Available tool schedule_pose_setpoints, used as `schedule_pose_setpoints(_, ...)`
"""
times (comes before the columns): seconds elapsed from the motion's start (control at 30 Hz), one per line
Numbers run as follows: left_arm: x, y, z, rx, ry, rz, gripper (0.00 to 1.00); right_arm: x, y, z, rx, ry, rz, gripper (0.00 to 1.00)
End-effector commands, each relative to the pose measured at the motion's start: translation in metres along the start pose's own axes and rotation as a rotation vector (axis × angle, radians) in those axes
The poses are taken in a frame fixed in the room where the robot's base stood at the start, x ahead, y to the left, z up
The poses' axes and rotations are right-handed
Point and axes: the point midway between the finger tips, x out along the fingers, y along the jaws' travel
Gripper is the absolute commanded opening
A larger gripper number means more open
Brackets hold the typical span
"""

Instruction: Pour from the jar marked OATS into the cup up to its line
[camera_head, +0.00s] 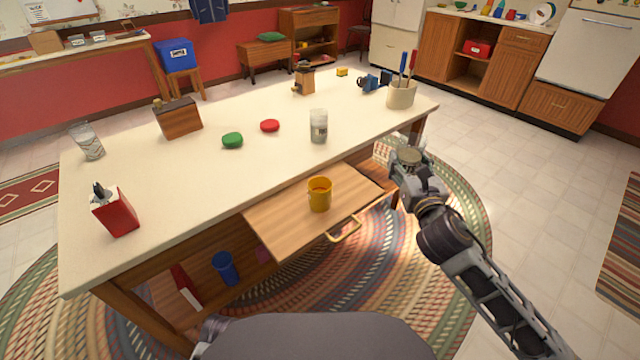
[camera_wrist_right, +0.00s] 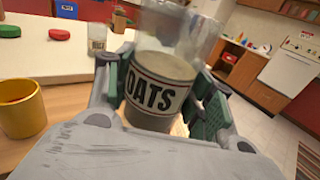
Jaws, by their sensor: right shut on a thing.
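The jar marked OATS (camera_wrist_right: 154,92) is clear glass with pale contents low in it. It stands roughly upright between the fingers of my right gripper (camera_wrist_right: 165,110), which is shut on it. In the head view the right gripper (camera_head: 408,160) holds the jar at the right of the table, apart from the cup. The yellow cup (camera_head: 319,195) stands upright on the pulled-out wooden board; it also shows at the left of the right wrist view (camera_wrist_right: 20,108). My left gripper is not in view.
Another glass jar (camera_head: 318,128) stands near the table's (camera_head: 230,180) front edge, behind the cup. A green lid (camera_head: 232,140) and a red lid (camera_head: 270,126) lie left of it. A utensil crock (camera_head: 401,95) stands at the right end. The board (camera_head: 285,222) is clear around the cup.

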Motion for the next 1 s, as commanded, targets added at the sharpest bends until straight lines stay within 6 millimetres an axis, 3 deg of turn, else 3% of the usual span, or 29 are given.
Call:
schedule_pose_setpoints(0.1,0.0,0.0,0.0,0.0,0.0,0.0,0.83,0.008,-0.002,0.018,-0.003,-0.006,0.004,0.26)
schedule_pose_setpoints(0.5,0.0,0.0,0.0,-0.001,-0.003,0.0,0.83,0.036,-0.017,0.059,-0.004,-0.005,0.006,0.26)
schedule_pose_setpoints(1.0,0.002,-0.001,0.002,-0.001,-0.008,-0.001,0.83,0.068,-0.027,0.085,-0.006,-0.004,0.073,0.26)
